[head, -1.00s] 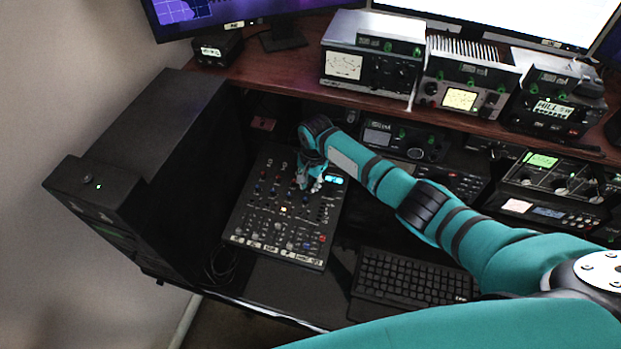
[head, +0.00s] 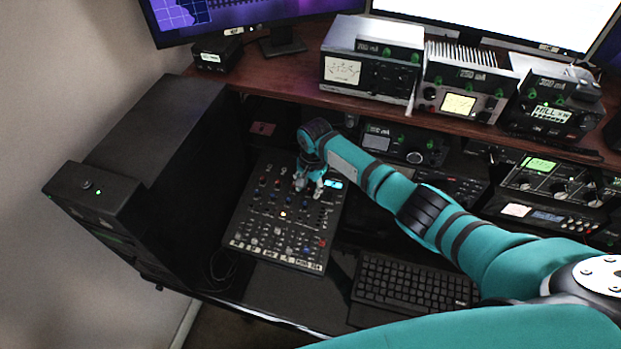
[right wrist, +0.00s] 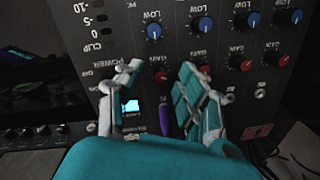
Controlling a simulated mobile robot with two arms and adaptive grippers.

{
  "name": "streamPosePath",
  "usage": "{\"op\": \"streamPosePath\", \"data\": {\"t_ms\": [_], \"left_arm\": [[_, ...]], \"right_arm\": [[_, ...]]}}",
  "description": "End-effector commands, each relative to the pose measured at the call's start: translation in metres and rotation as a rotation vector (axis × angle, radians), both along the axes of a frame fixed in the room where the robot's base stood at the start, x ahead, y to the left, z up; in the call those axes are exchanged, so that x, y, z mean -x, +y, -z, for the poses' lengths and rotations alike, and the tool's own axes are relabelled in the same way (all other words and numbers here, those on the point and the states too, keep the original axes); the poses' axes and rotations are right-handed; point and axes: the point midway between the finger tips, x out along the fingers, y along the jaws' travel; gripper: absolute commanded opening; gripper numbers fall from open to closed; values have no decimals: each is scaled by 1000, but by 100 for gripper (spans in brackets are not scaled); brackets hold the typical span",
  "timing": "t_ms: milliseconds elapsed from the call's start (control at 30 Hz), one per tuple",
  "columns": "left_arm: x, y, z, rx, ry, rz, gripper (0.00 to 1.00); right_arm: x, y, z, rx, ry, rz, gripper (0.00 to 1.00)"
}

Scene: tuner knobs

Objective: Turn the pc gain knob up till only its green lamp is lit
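The mixer (head: 265,225) lies flat on the lower desk, with rows of coloured knobs. My right gripper (head: 309,188) is over its far right part, pointing down. In the right wrist view my right gripper (right wrist: 162,72) is open, its fingers apart on either side of a red gain knob (right wrist: 160,76). A gap shows between the knob and both fingers; I cannot tell their height above it. The knob's channel label is unreadable, so I cannot tell whether it is the pc one. No red or green lamp beside it can be made out. My left gripper is not in view.
In the right wrist view more red gain knobs (right wrist: 236,62) and blue low knobs (right wrist: 154,30) stand close by. A black tower case (head: 150,150) stands left of the mixer. A keyboard (head: 410,285) lies to the right. The shelf with radios (head: 370,60) overhangs behind.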

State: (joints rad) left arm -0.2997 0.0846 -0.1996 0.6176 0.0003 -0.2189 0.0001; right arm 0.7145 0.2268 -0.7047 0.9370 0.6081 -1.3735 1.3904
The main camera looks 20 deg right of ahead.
Motion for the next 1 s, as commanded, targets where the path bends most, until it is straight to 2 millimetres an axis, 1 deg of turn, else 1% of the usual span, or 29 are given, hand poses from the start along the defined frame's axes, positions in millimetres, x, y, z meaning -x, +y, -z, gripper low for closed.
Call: {"op": "streamPosePath", "data": {"t_ms": [167,400,533,700,1000], "left_arm": [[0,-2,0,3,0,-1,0],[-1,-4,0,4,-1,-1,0],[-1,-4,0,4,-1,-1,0],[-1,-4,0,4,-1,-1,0],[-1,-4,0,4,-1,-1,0]], "right_arm": [[1,-2,-28,0,-5,-2,39],[4,-4,-80,0,-4,-1,39],[6,-4,-100,1,-3,0,39],[7,-5,-114,0,-1,1,39],[7,-5,-116,1,0,1,39]]}}
